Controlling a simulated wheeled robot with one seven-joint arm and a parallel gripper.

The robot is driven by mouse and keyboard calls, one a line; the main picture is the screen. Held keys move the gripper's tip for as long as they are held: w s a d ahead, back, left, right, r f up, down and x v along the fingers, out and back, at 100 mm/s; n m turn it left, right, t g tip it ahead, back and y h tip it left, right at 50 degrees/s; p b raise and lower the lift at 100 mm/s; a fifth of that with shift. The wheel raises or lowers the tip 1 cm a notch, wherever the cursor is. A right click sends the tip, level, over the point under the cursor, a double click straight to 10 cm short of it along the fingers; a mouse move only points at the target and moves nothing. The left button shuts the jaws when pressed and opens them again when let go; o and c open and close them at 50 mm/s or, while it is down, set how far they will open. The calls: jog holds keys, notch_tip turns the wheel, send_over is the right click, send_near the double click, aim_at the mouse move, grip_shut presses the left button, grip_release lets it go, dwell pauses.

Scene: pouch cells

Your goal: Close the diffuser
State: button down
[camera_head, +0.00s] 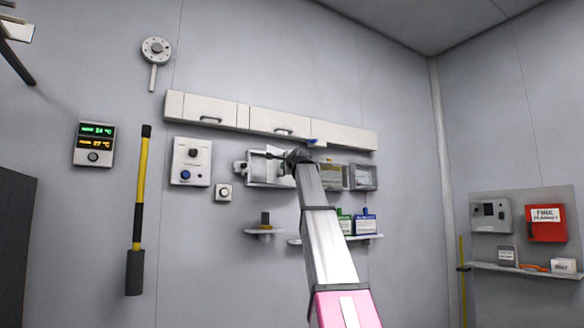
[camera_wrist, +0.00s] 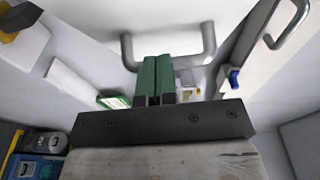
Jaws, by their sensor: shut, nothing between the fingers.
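No part in view is labelled as the diffuser, so I cannot tell for sure which it is. A white framed unit (camera_head: 257,168) on the wall, partly hidden by my arm, has a pale panel at its front. My gripper (camera_head: 283,157) is at this unit, small and dark in the head view. In the wrist view my gripper's green fingers (camera_wrist: 155,66) are together, with nothing between them. A grey U-shaped handle (camera_wrist: 208,42) on a white surface is just beyond them. The fingertips overlap the handle in view; I cannot tell whether they touch it.
A white cabinet row (camera_head: 212,109) with handles runs above, with a blue part (camera_head: 312,142) under it. Clear boxes (camera_head: 362,178) hang to the right. A shelf (camera_head: 362,237) holds small boxes below. A yellow-black pole (camera_head: 141,190) stands left.

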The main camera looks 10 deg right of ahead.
aim_at(269, 166)
jog(key=shift+w+a+m+h, duration=0.3)
jog(key=shift+w+a+h, duration=0.1)
jog(key=shift+w+a, duration=0.65)
jog(key=w+a, duration=0.3)
jog(key=a, duration=0.1)
jog(key=shift+w, duration=0.3)
jog(key=shift+w+a, duration=0.55)
jog(key=shift+w, duration=0.3)
jog(key=shift+w, duration=0.1)
jog(key=s, duration=0.5)
jog(key=shift+d, duration=0.1)
jog(key=s+a, duration=0.6)
jog(key=s, duration=0.1)
jog(key=shift+a, duration=0.1)
